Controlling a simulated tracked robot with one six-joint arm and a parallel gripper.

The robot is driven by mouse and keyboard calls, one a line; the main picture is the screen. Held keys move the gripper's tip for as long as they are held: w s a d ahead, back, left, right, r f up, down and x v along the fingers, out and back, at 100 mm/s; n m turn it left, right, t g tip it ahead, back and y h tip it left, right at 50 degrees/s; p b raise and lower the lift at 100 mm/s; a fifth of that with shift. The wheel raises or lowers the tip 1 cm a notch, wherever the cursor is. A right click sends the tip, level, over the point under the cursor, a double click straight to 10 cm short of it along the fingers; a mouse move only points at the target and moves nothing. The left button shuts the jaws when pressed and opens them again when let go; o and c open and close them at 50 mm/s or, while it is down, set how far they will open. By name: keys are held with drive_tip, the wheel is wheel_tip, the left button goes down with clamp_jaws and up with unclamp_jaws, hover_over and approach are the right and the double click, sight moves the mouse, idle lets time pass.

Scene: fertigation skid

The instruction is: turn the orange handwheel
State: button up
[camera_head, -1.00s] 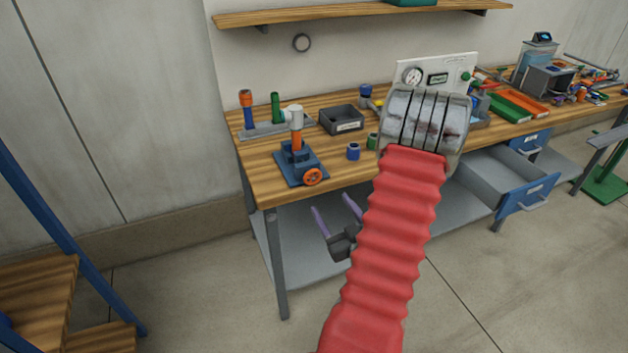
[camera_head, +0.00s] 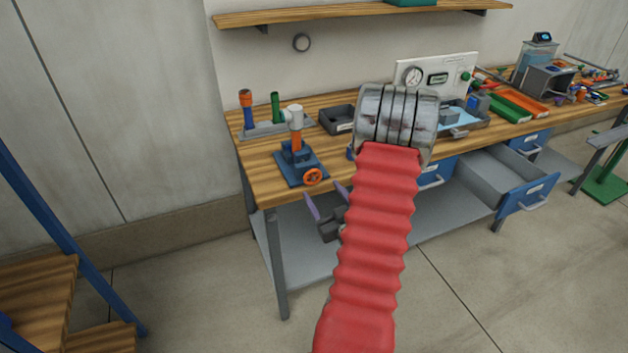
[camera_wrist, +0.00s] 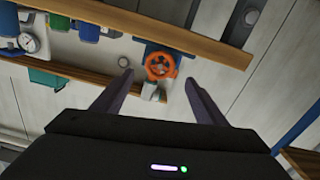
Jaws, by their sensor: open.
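The orange handwheel (camera_head: 313,176) sits on the front of a blue valve fixture (camera_head: 300,160) with an orange stem and a grey-white top, near the front left edge of the workbench. In the wrist view the handwheel (camera_wrist: 161,66) shows ahead, between and beyond the fingertips. My gripper (camera_head: 325,198) is open and empty, in front of the bench edge and a little below the handwheel. Its two purple fingers (camera_wrist: 158,80) are spread apart in the wrist view, with no contact seen. My red arm hides part of the bench right of the fixture.
A wooden workbench (camera_head: 262,187) carries a grey bin (camera_head: 336,119), a rack (camera_head: 270,129) with upright tools and a gauge panel (camera_head: 437,76). An open drawer (camera_head: 525,197) juts out at the right. Wooden steps (camera_head: 50,290) stand at the left. The floor before the bench is clear.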

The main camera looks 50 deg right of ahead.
sight(312, 177)
drive_tip(key=x, duration=0.7)
drive_tip(key=shift+w+d, duration=0.1)
drive_tip(key=shift+w, duration=0.1)
drive_tip(key=shift+c, duration=0.3)
drive_tip(key=c, duration=0.9)
drive_tip(key=shift+c, duration=0.4)
